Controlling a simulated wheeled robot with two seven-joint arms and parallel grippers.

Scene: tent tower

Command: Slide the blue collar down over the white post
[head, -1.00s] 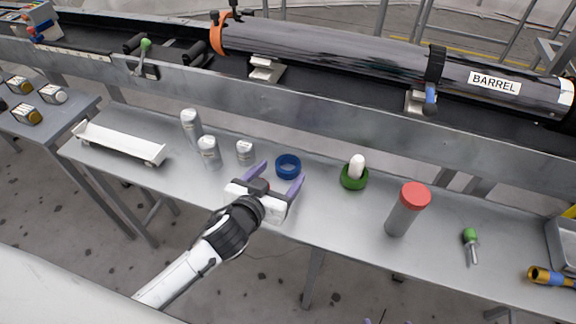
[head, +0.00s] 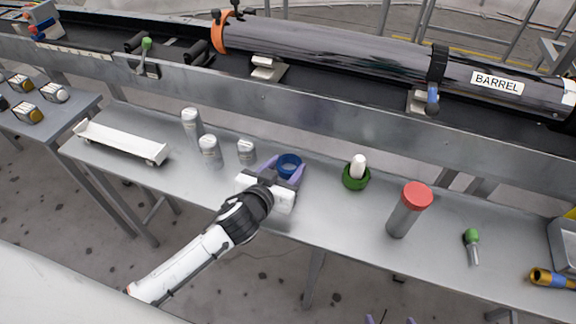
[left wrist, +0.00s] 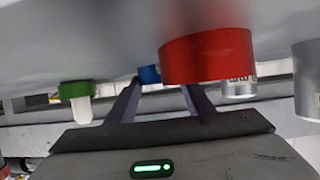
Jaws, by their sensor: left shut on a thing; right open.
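The blue collar (head: 290,174) is at the middle of the bench in the head view. My left gripper (head: 283,169) is shut on it, one purple finger at each side. In the left wrist view, the blue collar (left wrist: 149,74) shows between the fingers (left wrist: 160,90), partly hidden by a large red round thing (left wrist: 208,57). The white post (head: 358,164) stands upright to the right of the collar, with a green ring (head: 356,181) around its lower part. The post (left wrist: 82,110) appears upside down in the left wrist view. My right gripper (head: 391,320) is open and empty; only its fingertips show at the bottom edge.
Several grey cans (head: 209,150) stand left of the collar, beside a white tray (head: 120,143). A red-capped cylinder (head: 402,220) and a green-handled tool (head: 472,243) are farther right. A metal rail (head: 290,112) runs behind the bench. Bench space between collar and post is clear.

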